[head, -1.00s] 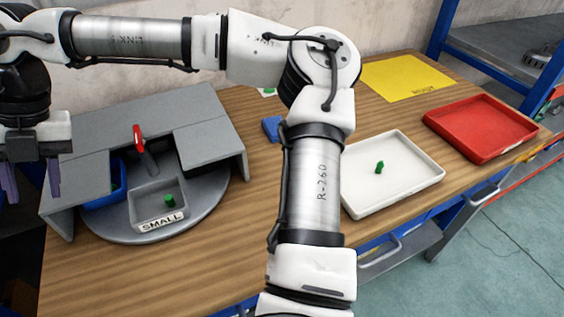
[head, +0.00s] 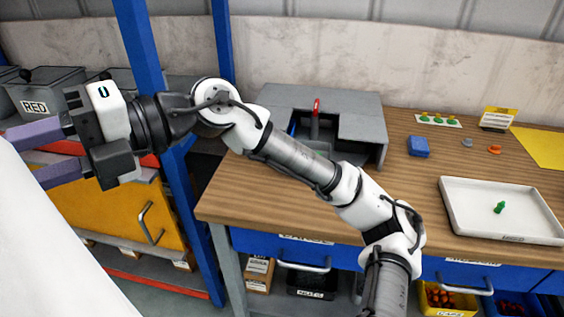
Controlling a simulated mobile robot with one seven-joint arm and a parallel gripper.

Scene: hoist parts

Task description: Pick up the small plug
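The grey housing (head: 355,103) with a red handle (head: 316,107) stands at the back left of the bench. My gripper (head: 27,160) is far left of the bench, pointing left in front of the shelving. Its two purple fingers are apart with nothing seen between them.
A blue block (head: 419,147), a white card with several green and yellow pieces (head: 438,119), small grey and orange pieces, and a yellow sheet (head: 541,143) lie on the bench. A blue post (head: 165,120) and a grey bin labelled RED (head: 42,93) are near my gripper.

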